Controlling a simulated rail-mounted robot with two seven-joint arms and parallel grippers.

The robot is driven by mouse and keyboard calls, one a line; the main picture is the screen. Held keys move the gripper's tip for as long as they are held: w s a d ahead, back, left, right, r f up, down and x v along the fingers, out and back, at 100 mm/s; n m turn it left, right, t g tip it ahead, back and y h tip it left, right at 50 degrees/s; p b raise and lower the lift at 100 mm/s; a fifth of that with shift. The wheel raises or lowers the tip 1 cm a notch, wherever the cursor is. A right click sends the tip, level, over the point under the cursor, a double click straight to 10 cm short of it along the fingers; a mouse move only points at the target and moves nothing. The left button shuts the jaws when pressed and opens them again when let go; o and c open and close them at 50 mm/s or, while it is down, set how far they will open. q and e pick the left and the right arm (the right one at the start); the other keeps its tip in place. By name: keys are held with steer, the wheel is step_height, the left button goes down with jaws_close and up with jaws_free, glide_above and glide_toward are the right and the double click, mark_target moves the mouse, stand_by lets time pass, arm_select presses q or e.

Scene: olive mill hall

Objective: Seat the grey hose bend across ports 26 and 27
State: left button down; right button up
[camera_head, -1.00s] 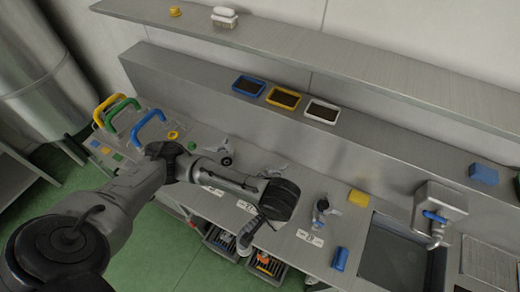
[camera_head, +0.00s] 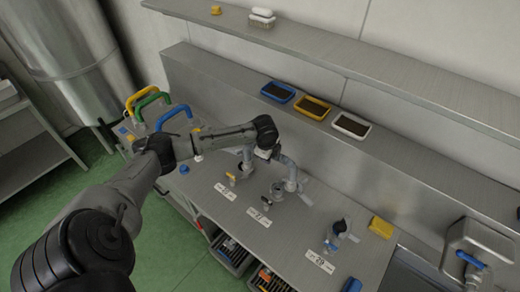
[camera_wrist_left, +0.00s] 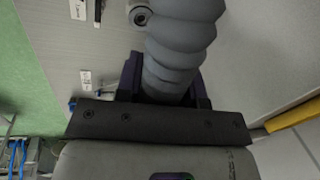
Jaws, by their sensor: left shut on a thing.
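The grey hose bend (camera_head: 290,169) is a ribbed, curved hose over the back of the bench in the head view. My left gripper (camera_head: 268,152) is shut on it from above. In the left wrist view the ribbed hose (camera_wrist_left: 182,42) runs up from between the dark fingers of the gripper (camera_wrist_left: 165,88). One leg of the bend points down near the port by the middle label (camera_head: 259,217), which seems to read 27. The other leg is partly hidden by my arm, near the port by the left label (camera_head: 225,191). I cannot tell whether either end touches a port.
Another port with a dark valve (camera_head: 338,230) stands to the right, behind its label (camera_head: 319,261). A yellow block (camera_head: 381,227) lies near the back wall. Blue, yellow and white trays (camera_head: 278,92) sit on the ledge. Coloured handles (camera_head: 174,115) stand at the left.

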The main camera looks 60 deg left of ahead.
arm_select(q)
steer(key=a+f+m+b, duration=0.1)
steer(key=a+f+b, duration=0.5)
steer(key=f, duration=0.1)
steer(key=shift+m, duration=0.4)
stand_by(0.6)
stand_by(0.5)
steer(key=shift+w+r, duration=0.1)
stand_by(0.4)
steer(key=shift+a+p, duration=0.1)
steer(key=shift+p, duration=0.25)
steer(key=shift+f, duration=0.3)
stand_by(0.3)
steer(key=shift+f+p, duration=0.1)
steer(key=shift+p, duration=0.2)
